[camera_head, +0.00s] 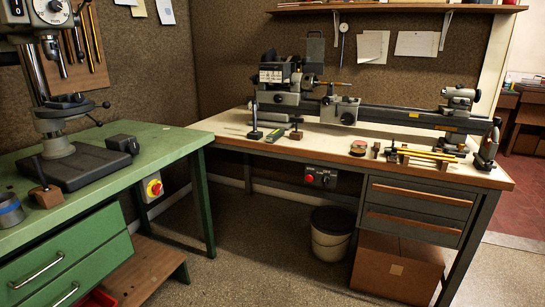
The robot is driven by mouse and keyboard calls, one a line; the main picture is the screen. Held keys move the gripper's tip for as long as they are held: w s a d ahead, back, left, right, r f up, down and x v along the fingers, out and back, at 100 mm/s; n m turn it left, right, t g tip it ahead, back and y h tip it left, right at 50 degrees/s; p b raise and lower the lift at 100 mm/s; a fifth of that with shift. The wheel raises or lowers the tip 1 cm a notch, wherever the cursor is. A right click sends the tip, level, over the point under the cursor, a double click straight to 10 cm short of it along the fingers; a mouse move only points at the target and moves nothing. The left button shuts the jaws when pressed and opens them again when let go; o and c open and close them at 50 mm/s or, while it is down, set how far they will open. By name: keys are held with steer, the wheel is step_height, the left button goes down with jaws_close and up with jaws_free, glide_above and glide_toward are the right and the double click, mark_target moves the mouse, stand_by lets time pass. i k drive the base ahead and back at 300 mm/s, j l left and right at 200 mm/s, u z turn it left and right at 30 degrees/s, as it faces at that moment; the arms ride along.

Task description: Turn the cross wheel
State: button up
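A grey lathe (400,117) stands along the back of the wooden-topped bench. Its carriage (347,101) sits left of the middle of the bed. A small round wheel (347,119) shows on the front of the carriage and looks like the cross wheel. It is too small to make out its handle or its angle. The headstock (279,77) is at the left end and the tailstock (461,99) at the right. My gripper is not in view, and nothing touches the wheel.
A green bench (150,147) with a drill press is at left. A bin (331,240) and a cardboard box (396,270) sit below. Floor (262,260) between benches is clear.

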mark_target(326, 100)
steer(key=i, duration=2.05)
steer(key=i+z, duration=0.15)
steer(key=i, duration=0.3)
steer(key=i+j+z, duration=0.15)
steer(key=i, duration=0.25)
